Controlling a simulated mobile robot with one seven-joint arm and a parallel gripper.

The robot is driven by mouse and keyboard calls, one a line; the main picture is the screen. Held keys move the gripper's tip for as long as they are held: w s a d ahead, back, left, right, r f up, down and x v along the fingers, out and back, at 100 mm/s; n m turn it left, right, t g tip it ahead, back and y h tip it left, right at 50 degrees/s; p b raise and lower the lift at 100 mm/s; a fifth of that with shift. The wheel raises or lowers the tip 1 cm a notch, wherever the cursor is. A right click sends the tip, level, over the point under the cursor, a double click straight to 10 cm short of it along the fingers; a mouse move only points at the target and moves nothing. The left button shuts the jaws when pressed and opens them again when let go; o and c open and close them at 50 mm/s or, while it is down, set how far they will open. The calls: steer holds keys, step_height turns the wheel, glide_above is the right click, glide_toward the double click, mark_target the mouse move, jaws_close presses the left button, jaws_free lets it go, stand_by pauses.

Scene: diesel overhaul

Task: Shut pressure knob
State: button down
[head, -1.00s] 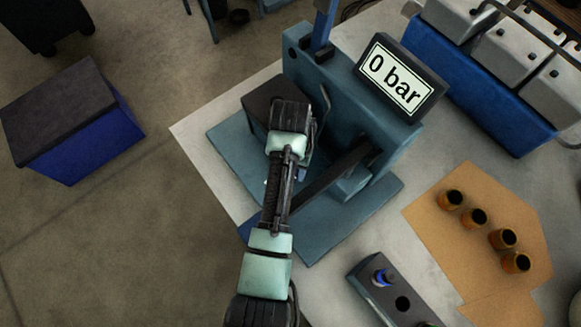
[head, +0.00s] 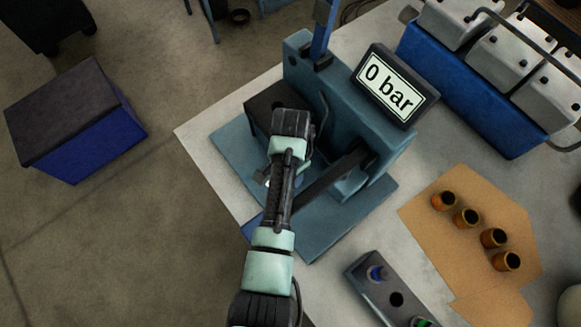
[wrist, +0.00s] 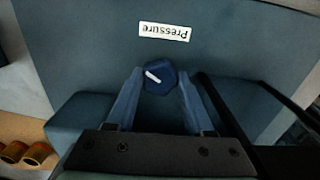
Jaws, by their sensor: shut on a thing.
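The pressure knob (wrist: 160,86) is a dark blue faceted knob with a white pointer line. It sits on the teal face of the test stand (wrist: 80,50), below a white "Pressure" label (wrist: 164,31) that reads upside down. The pointer slants toward the upper left in the wrist view. My gripper (wrist: 160,76) has one blue finger on each side of the knob and is shut on it. The display (head: 395,87) on the stand reads 0 bar.
A dark lever bar (head: 318,190) slants beside my arm, close to the gripper's right side. Several brass cups (head: 466,218) stand on a tan sheet. A grey box with round sockets (head: 380,287) lies near the table's front. A blue engine block (head: 470,90) stands at the right.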

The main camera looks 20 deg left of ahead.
steer(key=m+p, duration=0.2)
steer(key=m, duration=0.3)
steer(key=shift+r+m, duration=0.15)
steer(key=shift+m, duration=0.15)
steer(key=m+p, duration=0.1)
steer(key=m, duration=0.4)
steer(key=shift+d+m, duration=0.1)
steer(key=shift+m, duration=0.3)
steer(key=shift+c, duration=1.5)
jaws_free()
step_height(320, 180, up, 13)
steer(key=b, duration=0.1)
